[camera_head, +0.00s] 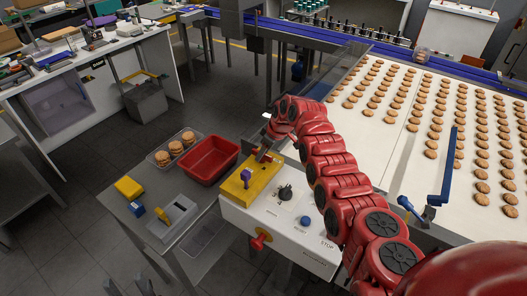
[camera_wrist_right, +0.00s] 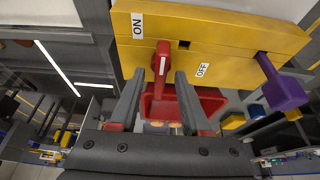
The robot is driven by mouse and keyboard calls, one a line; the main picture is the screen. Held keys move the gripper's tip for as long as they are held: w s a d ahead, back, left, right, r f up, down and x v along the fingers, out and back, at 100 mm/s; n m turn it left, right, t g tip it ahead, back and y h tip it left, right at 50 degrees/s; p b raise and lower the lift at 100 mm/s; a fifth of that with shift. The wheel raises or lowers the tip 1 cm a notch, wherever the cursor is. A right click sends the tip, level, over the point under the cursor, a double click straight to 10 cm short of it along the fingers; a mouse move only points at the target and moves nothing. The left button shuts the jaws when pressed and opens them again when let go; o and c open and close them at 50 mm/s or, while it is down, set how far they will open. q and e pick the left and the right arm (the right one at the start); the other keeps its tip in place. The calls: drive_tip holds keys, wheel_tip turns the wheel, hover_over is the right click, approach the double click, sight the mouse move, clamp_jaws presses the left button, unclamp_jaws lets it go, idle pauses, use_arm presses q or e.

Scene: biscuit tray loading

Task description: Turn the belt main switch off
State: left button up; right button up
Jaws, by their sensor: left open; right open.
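The belt switch is a yellow block (camera_wrist_right: 225,32) with ON and OFF labels and a red lever (camera_wrist_right: 161,68) in the right wrist view. The lever stands beside the ON label. My right gripper (camera_wrist_right: 158,80) is open, with one finger on each side of the lever. I cannot tell if either finger touches it. In the head view the yellow block (camera_head: 262,187) sits on the white control box, and my right gripper (camera_head: 264,153) reaches over it; the lever is hidden there. My left gripper (camera_head: 128,287) is open at the bottom edge, mostly out of view.
A purple piece (camera_wrist_right: 284,92) sticks out of the block near the OFF end. The control box (camera_head: 300,236) bears a black knob (camera_head: 285,192), a blue button (camera_head: 305,221) and a red knob (camera_head: 258,241). A red tray (camera_head: 232,148) stands close by. Biscuits cover the belt (camera_head: 395,150).

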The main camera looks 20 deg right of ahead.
clamp_jaws()
drive_tip(key=shift+m, duration=0.5)
drive_tip(key=shift+a+f+m+t+h+b, duration=0.2)
drive_tip(key=shift+m+t+h+b, duration=0.2)
drive_tip(key=shift+m+b, duration=0.4)
drive_tip(key=m+h+b, duration=0.2)
drive_tip(key=m+b, duration=0.3)
drive_tip(key=b, duration=0.1)
drive_tip(key=m+h+b, duration=0.2)
drive_tip(key=m+b, duration=0.4)
drive_tip(key=shift+a+b, duration=0.2)
drive_tip(key=shift+b, duration=0.1)
drive_tip(key=shift+m+g+h+b, duration=0.3)
drive_tip(key=shift+m+h+b, duration=0.1)
drive_tip(key=shift+m+b, duration=0.45)
drive_tip(key=shift+r+m+g+h+b, duration=0.2)
drive_tip(key=shift+m+g+h+b, duration=0.15)
drive_tip(key=shift+m, duration=1.1)
